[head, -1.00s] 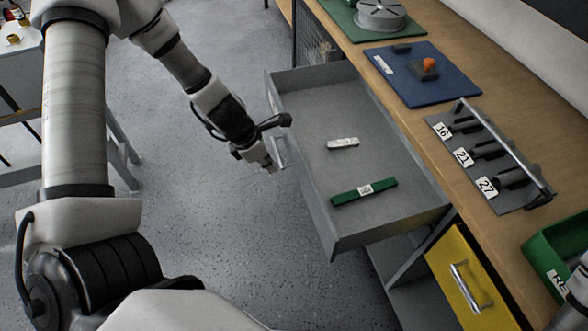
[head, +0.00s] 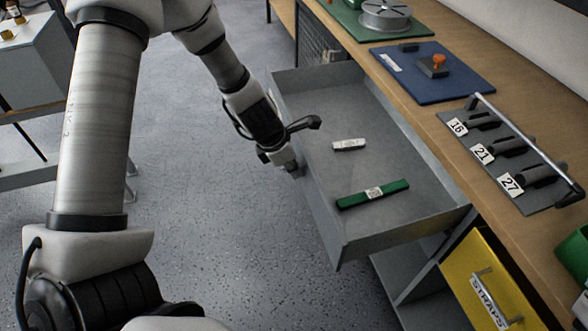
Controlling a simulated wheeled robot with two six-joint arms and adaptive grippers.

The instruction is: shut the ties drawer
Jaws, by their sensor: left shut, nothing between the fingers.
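The grey drawer (head: 400,190) is pulled far out from under the bench. A green bar with a white label (head: 372,195) and a small white labelled piece (head: 349,145) lie inside it. No label on the drawer's front is visible from here. My left gripper (head: 293,172) is shut and empty. Its tips are at the outer side of the drawer's front panel, where the handle was seen; the gripper now covers the handle. I cannot tell whether the tips touch it. My right gripper is not in view.
A yellow drawer front labelled STRAPS (head: 490,285) is below and to the right. On the wooden bench (head: 455,150) are a blue mat (head: 440,85), a rack numbered 16, 21, 27 (head: 510,150) and a green bin (head: 575,255). Open floor lies left of the drawer.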

